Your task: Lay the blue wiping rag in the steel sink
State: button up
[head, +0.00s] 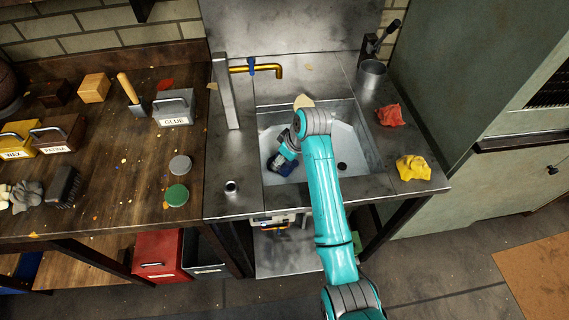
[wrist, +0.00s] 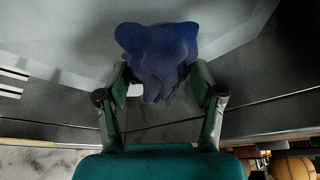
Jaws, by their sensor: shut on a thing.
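The blue wiping rag (wrist: 158,55) is crumpled between the two fingers of my gripper (wrist: 160,90) in the wrist view. My gripper is shut on it. In the head view my gripper (head: 280,162) is inside the outline of the steel sink (head: 352,135), over the left part of the basin. A small dark blue bit of the rag (head: 285,169) shows below the fingers there. My arm hides part of the basin. I cannot tell whether the rag touches the sink floor.
A red rag (head: 390,115) and a yellow rag (head: 413,168) lie on the steel counter right of the sink. A brass tap (head: 265,69) and upright steel post (head: 224,90) stand behind and left. A wooden bench (head: 110,190) with boxes, brush and tins is further left.

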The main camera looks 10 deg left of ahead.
aim_at(284, 165)
jog(key=shift+f, duration=1.9)
jog(key=o, duration=1.2)
jog(key=shift+c, duration=0.2)
jog(key=v, duration=1.2)
